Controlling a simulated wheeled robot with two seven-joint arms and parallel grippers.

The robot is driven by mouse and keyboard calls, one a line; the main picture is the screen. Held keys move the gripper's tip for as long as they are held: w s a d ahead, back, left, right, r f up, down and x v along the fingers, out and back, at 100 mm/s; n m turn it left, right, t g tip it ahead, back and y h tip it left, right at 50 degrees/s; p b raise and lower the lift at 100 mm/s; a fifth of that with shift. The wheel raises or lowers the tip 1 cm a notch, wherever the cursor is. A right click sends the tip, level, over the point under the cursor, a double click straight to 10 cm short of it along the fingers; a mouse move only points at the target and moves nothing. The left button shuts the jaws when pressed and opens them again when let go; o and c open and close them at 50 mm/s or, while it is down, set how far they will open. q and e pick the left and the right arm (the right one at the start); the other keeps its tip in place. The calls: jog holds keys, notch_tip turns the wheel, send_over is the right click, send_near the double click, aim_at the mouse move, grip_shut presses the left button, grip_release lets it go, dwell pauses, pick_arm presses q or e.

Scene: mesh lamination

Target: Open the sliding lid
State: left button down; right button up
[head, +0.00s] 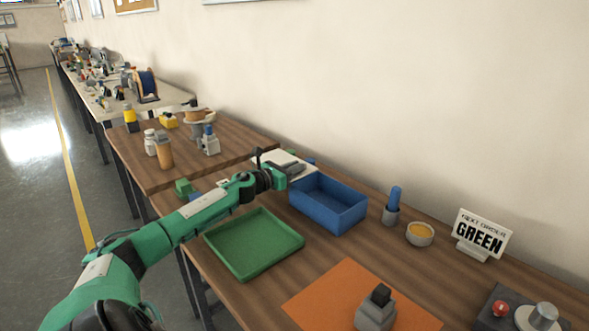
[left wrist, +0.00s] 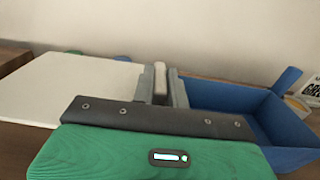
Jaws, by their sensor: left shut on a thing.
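A blue box (head: 345,217) stands on the wooden table, its inside showing from above. A flat white lid (head: 290,158) lies at the left side of the box, and most of the opening is uncovered. In the left wrist view the white lid (left wrist: 70,88) extends left and the blue box (left wrist: 285,125) is at the right. My left gripper (head: 296,169) is at the left end of the box. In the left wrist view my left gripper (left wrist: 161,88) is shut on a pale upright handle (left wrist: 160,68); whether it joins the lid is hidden. My right gripper is not in view.
A green tray (head: 250,262) lies in front of the box. A blue-topped holder (head: 391,213), a bowl with yellow contents (head: 420,234) and a GREEN sign (head: 480,236) stand at right. A grey stamp-like block (head: 375,312) is on an orange mat (head: 330,290).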

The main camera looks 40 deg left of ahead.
pick_arm(q)
jog(key=c, duration=1.4)
grip_release()
jog(key=shift+s, duration=0.1)
